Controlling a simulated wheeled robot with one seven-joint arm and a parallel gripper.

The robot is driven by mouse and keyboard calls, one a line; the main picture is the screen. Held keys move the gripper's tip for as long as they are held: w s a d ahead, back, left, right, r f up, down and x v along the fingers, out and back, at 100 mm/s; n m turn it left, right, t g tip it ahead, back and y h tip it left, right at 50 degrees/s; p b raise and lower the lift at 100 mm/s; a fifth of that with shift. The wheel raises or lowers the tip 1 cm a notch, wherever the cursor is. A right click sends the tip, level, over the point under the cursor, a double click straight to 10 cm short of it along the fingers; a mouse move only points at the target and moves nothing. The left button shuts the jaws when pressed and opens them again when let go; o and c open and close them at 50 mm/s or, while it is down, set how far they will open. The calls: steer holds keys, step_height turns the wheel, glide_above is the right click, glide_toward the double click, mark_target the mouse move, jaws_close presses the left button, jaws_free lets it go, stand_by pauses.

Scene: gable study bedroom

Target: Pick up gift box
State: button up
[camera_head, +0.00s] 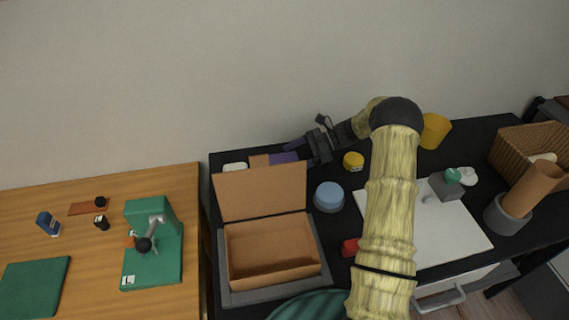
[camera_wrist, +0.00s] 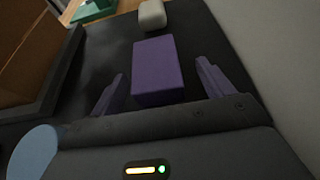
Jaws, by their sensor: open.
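A plain purple box, which I take as the gift box (camera_wrist: 158,68), lies on the black table. In the head view the gift box (camera_head: 283,158) shows at the back edge near the wall, partly hidden by my gripper (camera_head: 298,153). In the wrist view my gripper (camera_wrist: 161,85) is open, with one dark purple finger on each side of the near end of the box. Gaps show between the box and both fingers. Nothing is held. I cannot tell how high the fingers are above the table.
An open brown-lined box (camera_head: 270,248) with its lid raised stands close by. A pale block (camera_wrist: 152,15) lies beyond the purple box. A blue round container (camera_head: 328,196) and a yellow one (camera_head: 353,160) stand nearby. The wall (camera_head: 250,80) is close behind.

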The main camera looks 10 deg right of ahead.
mark_target(284, 159)
steer(key=x, duration=0.4)
steer(key=shift+s+f, duration=0.15)
steer(key=shift+s, duration=0.1)
steer(key=c, duration=1.1)
steer(key=shift+c, duration=0.2)
steer(key=shift+a, duration=0.1)
step_height(284, 159, up, 10)
steer(key=shift+p, duration=0.3)
